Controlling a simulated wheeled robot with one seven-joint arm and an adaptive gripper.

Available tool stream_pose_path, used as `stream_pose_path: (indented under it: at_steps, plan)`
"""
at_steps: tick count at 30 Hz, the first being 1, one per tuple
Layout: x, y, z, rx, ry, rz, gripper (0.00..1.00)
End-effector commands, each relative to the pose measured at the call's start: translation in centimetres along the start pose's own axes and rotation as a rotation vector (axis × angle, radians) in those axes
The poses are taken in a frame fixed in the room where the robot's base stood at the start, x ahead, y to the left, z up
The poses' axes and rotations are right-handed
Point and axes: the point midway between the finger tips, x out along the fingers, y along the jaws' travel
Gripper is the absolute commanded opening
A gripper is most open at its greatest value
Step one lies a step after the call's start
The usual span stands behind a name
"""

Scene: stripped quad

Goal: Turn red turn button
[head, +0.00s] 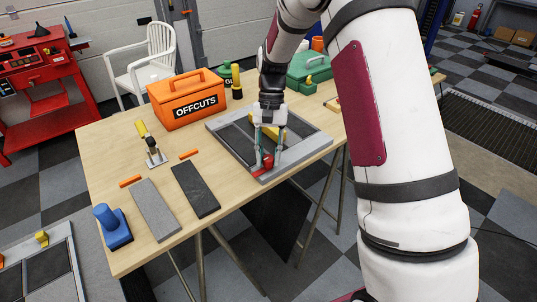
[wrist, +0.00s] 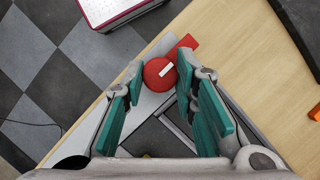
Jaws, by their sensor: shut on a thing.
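The red turn button (head: 268,162) sits at the near edge of a grey-framed dark panel (head: 317,146) on the wooden table. In the wrist view it is a round red knob (wrist: 155,82) with a short white mark on top. A red flat piece (wrist: 187,45) shows beside it. My gripper (head: 267,165) points down over the near edge of the panel. Its teal-padded fingers are shut on the red turn button, one on each side of it. A yellow bar on the panel is partly hidden behind my gripper.
An orange OFFCUTS box (head: 186,104) stands left of the panel, and a green case (head: 308,72) stands behind.

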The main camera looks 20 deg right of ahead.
Motion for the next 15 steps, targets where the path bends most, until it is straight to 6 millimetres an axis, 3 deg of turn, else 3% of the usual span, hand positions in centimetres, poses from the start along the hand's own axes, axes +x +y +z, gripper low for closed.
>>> stream_pose_path:
  at_steps: [14, 15]
  plan:
    - [0.03, 0.0, 0.0, -0.013, 0.0, 0.005, 0.0]
    - [0.03, -0.01, 0.0, -0.013, 0.0, 0.005, 0.33]
